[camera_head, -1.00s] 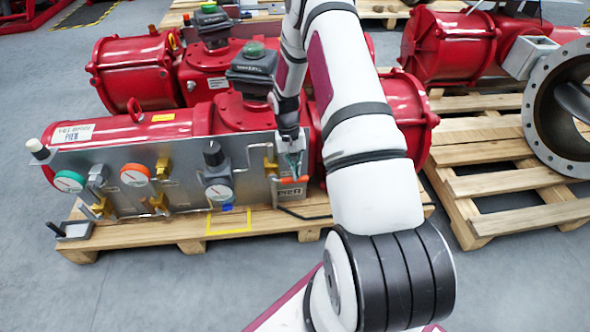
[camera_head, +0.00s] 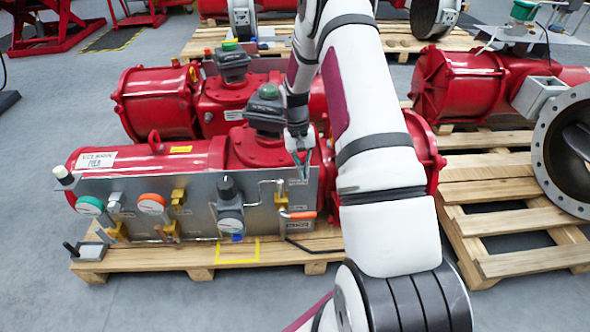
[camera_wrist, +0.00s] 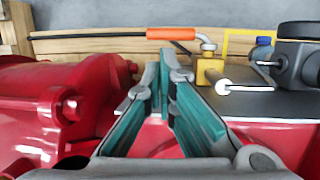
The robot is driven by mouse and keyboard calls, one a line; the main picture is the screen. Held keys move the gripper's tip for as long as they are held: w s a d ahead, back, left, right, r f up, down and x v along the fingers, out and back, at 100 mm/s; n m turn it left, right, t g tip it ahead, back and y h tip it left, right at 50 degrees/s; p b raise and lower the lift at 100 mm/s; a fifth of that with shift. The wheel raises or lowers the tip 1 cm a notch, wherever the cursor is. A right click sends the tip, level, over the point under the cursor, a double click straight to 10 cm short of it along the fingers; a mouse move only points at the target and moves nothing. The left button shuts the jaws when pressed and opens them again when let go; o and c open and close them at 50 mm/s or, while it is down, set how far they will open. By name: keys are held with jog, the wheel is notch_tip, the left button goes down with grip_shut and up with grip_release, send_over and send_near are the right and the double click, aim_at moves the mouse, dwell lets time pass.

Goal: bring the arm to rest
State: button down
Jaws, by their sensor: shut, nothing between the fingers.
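My gripper (camera_head: 302,165) is shut and empty, with its teal finger pads together. In the head view it is in front of the upper right part of the grey panel (camera_head: 262,190), above the small valve with the orange handle (camera_head: 298,214). In the wrist view the fingertips (camera_wrist: 168,58) appear just below the orange handle (camera_wrist: 170,34), with a visible gap to it. The handle lies roughly level along the panel's lower right. My arm reaches in from the right and covers part of the red actuator (camera_head: 150,155).
The actuators rest on a wooden pallet (camera_head: 190,262). A second pallet (camera_head: 510,195) with a flanged valve (camera_head: 560,150) stands right.

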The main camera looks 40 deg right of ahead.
jog(key=shift+r, duration=0.15)
jog(key=s+a+r+n+t, duration=0.1)
jog(key=s+a+r, duration=0.3)
jog(key=r, duration=0.5)
jog(key=s+a+r+n+h, duration=0.1)
jog(key=s+a+r, duration=0.1)
jog(key=a+r, duration=0.5)
jog(key=s+a+r+n+t, duration=0.1)
jog(key=s+a+r, duration=0.2)
jog(key=r, duration=0.8)
jog(key=s+a+r+n+t, duration=0.1)
jog(key=s+a+r, duration=0.15)
jog(key=s, duration=0.55)
jog(key=s+a+r+n, duration=0.15)
jog(key=s+a, duration=0.25)
jog(key=s, duration=0.4)
jog(key=s+a+r+n+t, duration=0.1)
jog(key=s+a+n, duration=0.15)
jog(key=s, duration=0.55)
notch_tip(320, 180, up, 26)
jog(key=m+t+p, duration=0.1)
jog(key=t+p, duration=0.2)
jog(key=p, duration=2)
jog(key=shift+a+p, duration=0.3)
jog(key=shift+p, duration=0.1)
jog(key=shift+w+f, duration=0.15)
